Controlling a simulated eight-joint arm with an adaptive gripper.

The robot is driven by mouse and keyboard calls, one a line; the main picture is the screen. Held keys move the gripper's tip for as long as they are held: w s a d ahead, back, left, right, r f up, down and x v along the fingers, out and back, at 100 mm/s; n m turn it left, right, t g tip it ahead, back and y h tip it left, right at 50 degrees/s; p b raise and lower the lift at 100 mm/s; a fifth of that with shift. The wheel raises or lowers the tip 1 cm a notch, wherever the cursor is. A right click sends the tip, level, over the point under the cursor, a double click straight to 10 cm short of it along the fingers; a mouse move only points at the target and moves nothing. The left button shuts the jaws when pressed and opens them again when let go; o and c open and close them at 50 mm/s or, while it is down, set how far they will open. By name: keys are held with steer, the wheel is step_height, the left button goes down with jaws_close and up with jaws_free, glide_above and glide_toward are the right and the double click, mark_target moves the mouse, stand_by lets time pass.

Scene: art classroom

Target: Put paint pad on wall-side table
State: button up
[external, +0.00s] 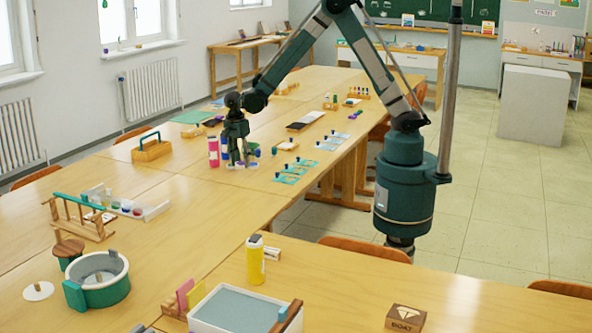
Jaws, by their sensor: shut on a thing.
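My gripper (237,152) points down over the long wooden table (180,215), beside a pink bottle (213,152). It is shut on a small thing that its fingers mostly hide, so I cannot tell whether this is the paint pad. Small teal and purple pieces show around the fingertips. Several flat teal and pale blue squares with dark knobs (286,179) lie to the right, near the table edge. The wall-side table is probably the narrow wooden one (228,63) along the far left wall, with small framed items on it.
A wooden caddy (151,150) stands left of my gripper. A dark-and-white board (305,121) and small racks lie beyond it. The near table holds a yellow bottle (255,260), a grey tray (235,309) and a round teal tub (97,280). Bare tabletop lies between.

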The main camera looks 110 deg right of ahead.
mark_target(241, 164)
steer(key=shift+f+b, duration=0.4)
steer(key=shift+f, duration=1.45)
steer(key=shift+f, duration=0.2)
steer(key=o, duration=0.9)
steer(key=shift+r, duration=0.2)
steer(key=r, duration=0.4)
steer(key=r+p, duration=0.1)
steer(key=r, duration=0.3)
steer(key=w+r+p, duration=0.1)
steer(key=r, duration=0.3)
steer(key=shift+w+a, duration=0.1)
steer(key=shift+a, duration=0.3)
